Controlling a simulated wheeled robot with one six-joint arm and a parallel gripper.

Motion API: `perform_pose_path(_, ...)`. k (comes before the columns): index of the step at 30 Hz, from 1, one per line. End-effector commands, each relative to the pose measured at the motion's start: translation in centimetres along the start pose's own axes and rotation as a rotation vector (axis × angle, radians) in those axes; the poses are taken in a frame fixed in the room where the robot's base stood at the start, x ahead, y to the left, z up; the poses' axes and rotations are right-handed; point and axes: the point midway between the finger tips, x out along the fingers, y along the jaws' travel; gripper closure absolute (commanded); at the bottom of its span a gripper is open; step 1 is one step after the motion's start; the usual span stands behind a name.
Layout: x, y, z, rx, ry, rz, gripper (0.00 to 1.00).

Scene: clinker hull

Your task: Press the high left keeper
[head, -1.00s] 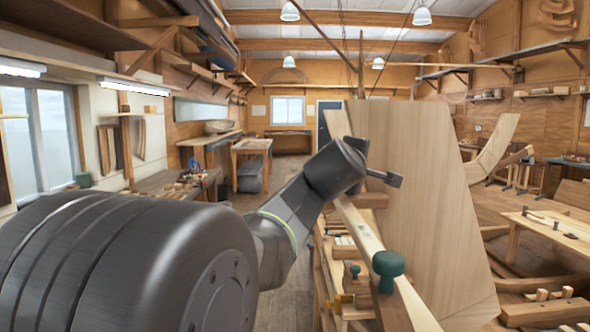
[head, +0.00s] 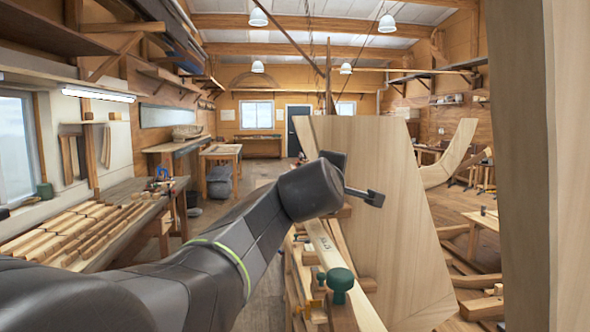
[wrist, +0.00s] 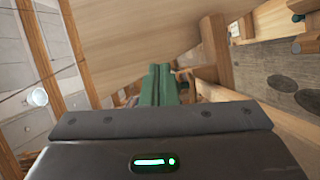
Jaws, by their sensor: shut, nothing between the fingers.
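A green round-topped knob (head: 340,284) stands on the timber framing at lower middle of the head view. A smaller green knob (head: 321,277) is just left of it. I cannot tell which, if either, is the high left keeper. My gripper (head: 374,198) is shut and empty, in front of the broad pale plank panel (head: 390,230). It is above and right of the larger knob, apart from it in the picture. In the wrist view, two green strips lie side by side beyond my dark housing; whether they are my fingers is unclear.
A tall timber (head: 530,170) stands close at the right edge. A long pale batten (head: 330,255) runs past the green knobs. A bench (head: 120,245) with several wood strips is at left. Open floor (head: 263,175) shows beyond my arm.

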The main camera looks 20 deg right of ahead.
Motion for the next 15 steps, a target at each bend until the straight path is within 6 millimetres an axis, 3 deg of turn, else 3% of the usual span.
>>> perform_pose_path(6, -1.6, 0.9, 1.6, 0.002, -0.002, 0.001, 1.0)
perform_pose_path(15, -2.6, 0.5, 3.2, 0.002, -0.008, 0.0, 1.0)
